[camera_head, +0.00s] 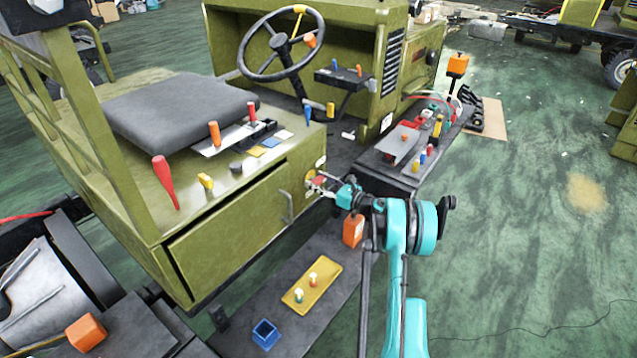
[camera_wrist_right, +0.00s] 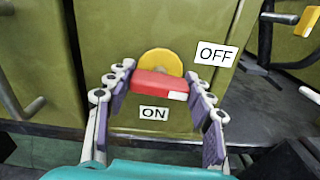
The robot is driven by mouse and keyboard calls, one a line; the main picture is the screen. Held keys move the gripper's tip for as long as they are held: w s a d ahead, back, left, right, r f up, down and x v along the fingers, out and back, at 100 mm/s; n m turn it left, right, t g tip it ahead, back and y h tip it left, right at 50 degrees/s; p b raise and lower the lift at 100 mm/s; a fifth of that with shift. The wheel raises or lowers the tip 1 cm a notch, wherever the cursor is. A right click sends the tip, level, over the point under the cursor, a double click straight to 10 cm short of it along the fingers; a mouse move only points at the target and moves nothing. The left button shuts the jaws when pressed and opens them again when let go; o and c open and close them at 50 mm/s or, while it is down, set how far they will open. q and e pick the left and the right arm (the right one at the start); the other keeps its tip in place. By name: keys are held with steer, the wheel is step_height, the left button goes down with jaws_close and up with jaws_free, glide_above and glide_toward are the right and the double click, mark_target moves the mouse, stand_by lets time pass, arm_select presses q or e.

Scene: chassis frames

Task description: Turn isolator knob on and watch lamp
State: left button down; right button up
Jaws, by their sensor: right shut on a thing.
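The red isolator knob (camera_wrist_right: 152,82) sits on a yellow disc (camera_wrist_right: 162,60) on the green panel in the right wrist view. Its bar lies nearly level, with a white mark at its right end. An OFF label (camera_wrist_right: 217,54) is at the upper right and an ON label (camera_wrist_right: 154,113) is below. My right gripper (camera_wrist_right: 158,76) is shut on the knob, one finger at each end. In the head view my right gripper (camera_head: 327,187) is at the cab's side panel and partly hides the knob. An orange lamp-like block (camera_head: 457,64) stands on a dark stalk; I cannot tell whether it is lit. My left gripper is not in view.
A grey handle (camera_head: 287,205) sticks out of the panel left of the knob. Tools lie on the cab ledge by the seat (camera_head: 180,112). A yellow tray (camera_head: 312,285) and blue bin (camera_head: 265,333) are on the step below. Green floor (camera_head: 530,250) is open at right.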

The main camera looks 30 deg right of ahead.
steer(key=m+b, duration=0.1)
steer(key=m, duration=0.3)
steer(key=m+b, duration=0.1)
steer(key=m, duration=0.3)
steer(key=shift+m, duration=0.3)
steer(key=m+b, duration=0.1)
steer(key=m, duration=0.3)
steer(key=shift+m, duration=2.1)
steer(key=o, duration=1.2)
steer(key=shift+w, duration=0.1)
steer(key=shift+c, duration=0.2)
steer(key=shift+d, duration=0.1)
steer(key=v, duration=1.2)
